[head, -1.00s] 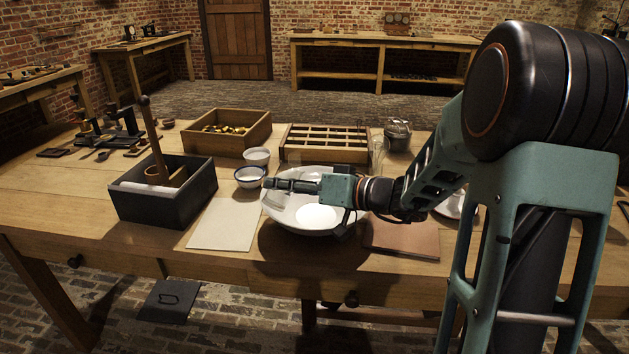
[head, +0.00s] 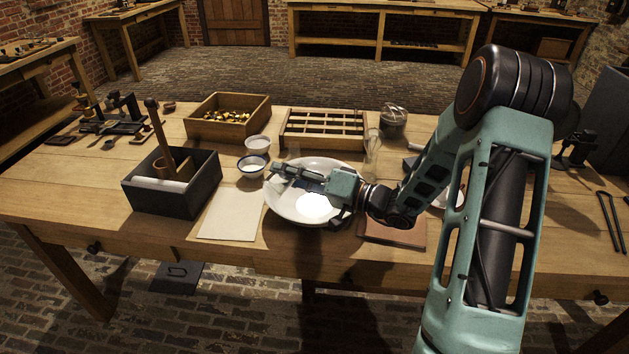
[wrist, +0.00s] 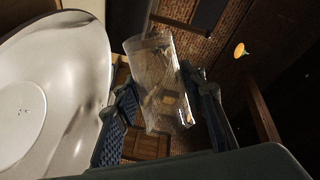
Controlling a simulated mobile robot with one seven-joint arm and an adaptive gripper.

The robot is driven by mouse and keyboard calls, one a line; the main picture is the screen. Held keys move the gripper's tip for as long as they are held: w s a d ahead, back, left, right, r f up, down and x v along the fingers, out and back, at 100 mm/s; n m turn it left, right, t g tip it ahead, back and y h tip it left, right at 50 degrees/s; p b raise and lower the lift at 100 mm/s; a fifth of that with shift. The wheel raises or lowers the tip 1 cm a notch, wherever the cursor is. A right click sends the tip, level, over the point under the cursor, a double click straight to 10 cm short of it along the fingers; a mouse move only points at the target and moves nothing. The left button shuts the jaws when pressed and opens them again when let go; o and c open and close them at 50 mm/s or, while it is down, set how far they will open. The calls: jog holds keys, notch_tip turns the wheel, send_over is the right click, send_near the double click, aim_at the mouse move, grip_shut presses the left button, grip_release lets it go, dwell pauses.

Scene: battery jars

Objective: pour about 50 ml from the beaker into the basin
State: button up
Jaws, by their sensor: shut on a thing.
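The basin (head: 283,208) is a wide white bowl on the workbench; in the wrist view it fills the left side (wrist: 75,75). My gripper (head: 285,173) is above the basin. In the wrist view its two fingers (wrist: 160,105) are closed on a clear glass beaker (wrist: 160,75). Relative to the basin, the beaker looks tipped well over onto its side. I cannot make out a stream or the liquid level. The beaker is hard to see in the head view. A bright patch shows in the basin; I cannot tell whether it is liquid.
A wooden rack (head: 325,143), a clear glass vessel (head: 373,143) and a lidded jar (head: 393,123) stand behind. A pale sheet (head: 230,220) lies front left.

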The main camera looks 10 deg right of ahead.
jog(key=shift+d+r+m+y+p, duration=0.1)
jog(key=shift+r+m+y+p, duration=0.35)
jog(key=shift+m+p, duration=0.8)
dwell(0.6)
jog(key=shift+w+d+t, duration=0.15)
jog(key=shift+t, duration=0.15)
jog(key=shift+w+d+f+m+b, duration=0.15)
jog(key=shift+w+d+m+b, duration=0.05)
jog(key=shift+d+m+b, duration=0.3)
dwell(0.5)
